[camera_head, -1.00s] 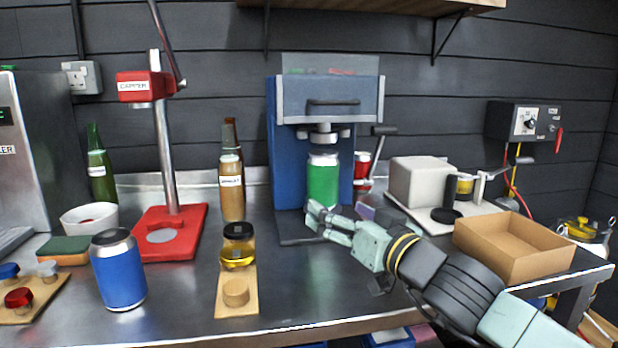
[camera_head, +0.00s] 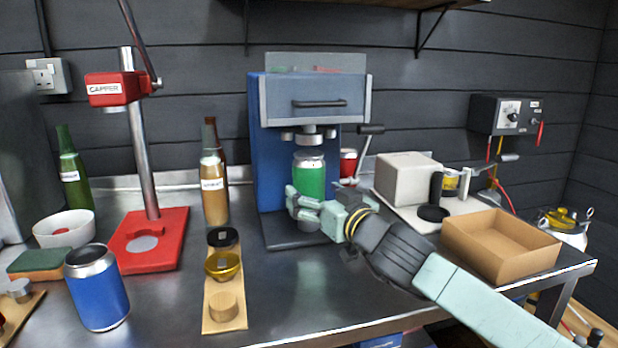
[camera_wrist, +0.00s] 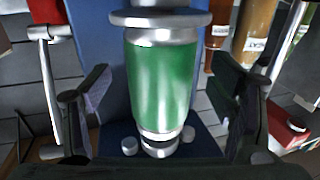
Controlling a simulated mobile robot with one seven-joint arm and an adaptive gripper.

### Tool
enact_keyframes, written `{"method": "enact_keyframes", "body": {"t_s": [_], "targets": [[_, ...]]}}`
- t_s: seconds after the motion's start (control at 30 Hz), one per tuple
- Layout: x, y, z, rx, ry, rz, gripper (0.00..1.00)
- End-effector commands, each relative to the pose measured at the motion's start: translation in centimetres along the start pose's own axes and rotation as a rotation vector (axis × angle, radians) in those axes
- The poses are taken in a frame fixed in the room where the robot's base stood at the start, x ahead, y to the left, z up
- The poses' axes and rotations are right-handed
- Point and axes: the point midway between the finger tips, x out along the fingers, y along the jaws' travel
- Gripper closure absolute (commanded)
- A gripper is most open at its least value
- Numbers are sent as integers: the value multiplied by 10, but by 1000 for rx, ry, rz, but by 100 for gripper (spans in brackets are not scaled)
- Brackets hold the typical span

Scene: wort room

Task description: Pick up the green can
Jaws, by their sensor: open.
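The green can (camera_head: 309,181) stands upright in the blue can seamer (camera_head: 268,150), on its small round support below the chuck. In the wrist view the can (camera_wrist: 162,88) fills the middle, with the wide metal chuck (camera_wrist: 160,19) at its top. My gripper (camera_head: 303,208) reaches in from the right at the can's lower part. In the wrist view its dark fingers (camera_wrist: 160,100) are open, one on each side of the can, with a visible gap on both sides. The can's lowest part is partly hidden by the fingers in the head view.
A red capper (camera_head: 150,240) and bottles (camera_head: 214,190) stand to the left. A blue can (camera_head: 97,288) and wooden strip (camera_head: 224,312) are in front. A cardboard box (camera_head: 500,248) and grey block (camera_head: 408,178) are at right. The seamer's handle (camera_head: 370,129) juts out above my arm.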

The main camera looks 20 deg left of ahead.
Motion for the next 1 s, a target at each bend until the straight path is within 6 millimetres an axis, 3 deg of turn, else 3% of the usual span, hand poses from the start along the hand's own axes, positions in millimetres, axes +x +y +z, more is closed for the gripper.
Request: {"method": "enact_keyframes", "body": {"t_s": [0.03, 0.2, 0.47, 1.0], "targets": [[9, -1, -8, 2, 0, -3, 23], [28, -1, -6, 2, 1, -3, 23], [31, 0, -4, 0, 0, 0, 23], [31, 0, -4, 0, 0, -1, 58]]}}
